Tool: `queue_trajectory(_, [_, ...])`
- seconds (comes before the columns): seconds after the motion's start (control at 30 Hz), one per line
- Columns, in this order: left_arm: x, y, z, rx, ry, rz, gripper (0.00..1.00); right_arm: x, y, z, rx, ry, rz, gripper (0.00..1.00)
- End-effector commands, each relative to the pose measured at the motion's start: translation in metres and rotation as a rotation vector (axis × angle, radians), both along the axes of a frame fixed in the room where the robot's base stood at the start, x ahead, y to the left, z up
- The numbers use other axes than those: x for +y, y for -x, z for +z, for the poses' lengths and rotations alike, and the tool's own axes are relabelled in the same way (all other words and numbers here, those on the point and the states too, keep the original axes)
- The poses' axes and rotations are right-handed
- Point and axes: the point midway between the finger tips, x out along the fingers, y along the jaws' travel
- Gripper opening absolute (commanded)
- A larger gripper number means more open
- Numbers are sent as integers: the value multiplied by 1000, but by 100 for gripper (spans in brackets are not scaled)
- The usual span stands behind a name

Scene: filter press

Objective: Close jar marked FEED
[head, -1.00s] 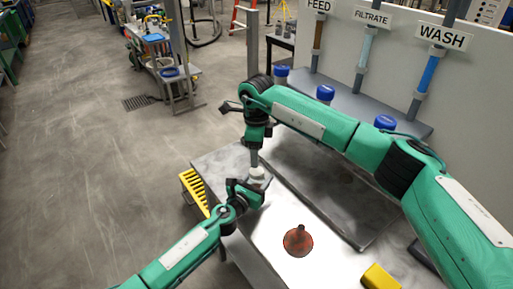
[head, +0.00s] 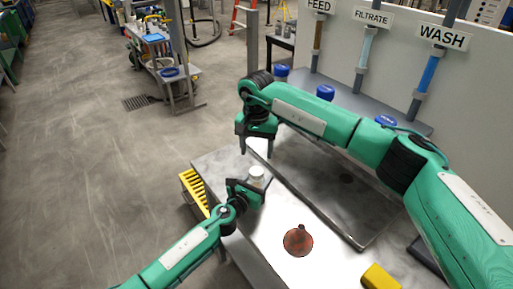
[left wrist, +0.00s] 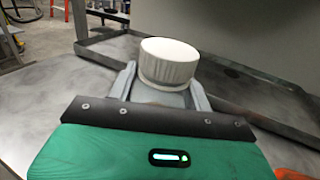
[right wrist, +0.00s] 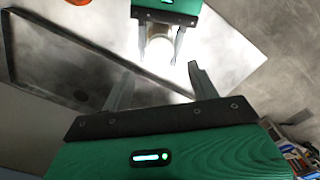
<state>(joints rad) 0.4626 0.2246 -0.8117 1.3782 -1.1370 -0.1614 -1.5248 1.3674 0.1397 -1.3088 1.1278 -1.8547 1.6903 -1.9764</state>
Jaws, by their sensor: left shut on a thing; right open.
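My left gripper (head: 250,186) is shut on a small jar with a white ribbed lid (head: 257,171), near the table's far left corner. In the left wrist view the white lid (left wrist: 168,62) sits upright between the fingers. No marking on the held jar is readable. My right gripper (head: 257,148) is open and empty, above and beyond the jar. In the right wrist view its fingers (right wrist: 160,82) are spread, with the jar and left gripper (right wrist: 160,30) ahead. A blue-lidded container (head: 281,71) stands below the FEED sign (head: 319,6).
More blue lids show below the FILTRATE (head: 325,92) and WASH (head: 385,121) pipes. A grey tray (head: 318,210) lies on the metal table. A reddish-brown funnel-like piece (head: 298,242) and a yellow block (head: 381,277) are at the front. A yellow rack (head: 193,190) is at the left edge.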

Motion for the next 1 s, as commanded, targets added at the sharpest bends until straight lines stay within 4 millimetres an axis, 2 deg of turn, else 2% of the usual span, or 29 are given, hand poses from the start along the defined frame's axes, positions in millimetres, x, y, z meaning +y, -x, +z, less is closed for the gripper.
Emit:
queue_trajectory(0.17, [0,0,0,0,0,0,0,0,0,1,0,0,62,60])
queue_trajectory(0.57, [0,0,0,0,0,0,0,0,0,-3,1,0,64,60])
queue_trajectory(1.0, [0,0,0,0,0,0,0,0,0,-65,3,-2,62,60])
